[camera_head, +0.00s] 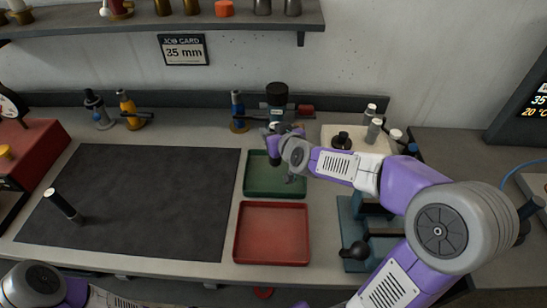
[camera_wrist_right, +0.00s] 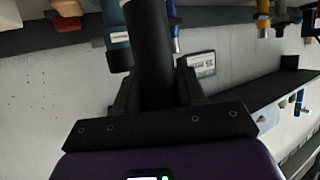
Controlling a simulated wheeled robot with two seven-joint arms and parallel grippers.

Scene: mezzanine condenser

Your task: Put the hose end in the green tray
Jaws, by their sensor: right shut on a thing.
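The green tray (camera_head: 262,190) lies at the middle of the bench, just behind the red tray. My right gripper (camera_head: 276,150) is over the back part of the green tray and partly hides it. In the right wrist view my right gripper (camera_wrist_right: 156,92) is shut on a dark, round, rod-like piece (camera_wrist_right: 150,45), which I take for the hose end. Whether it touches the tray floor cannot be told. My left gripper is out of view.
The red tray (camera_head: 238,235) is in front and empty. The dark mat (camera_head: 140,185) fills the left bench. Blue and yellow tools (camera_head: 127,108) stand along the back. A pale holder (camera_head: 358,143) with several cylinders and a blue stand (camera_head: 350,235) are at right.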

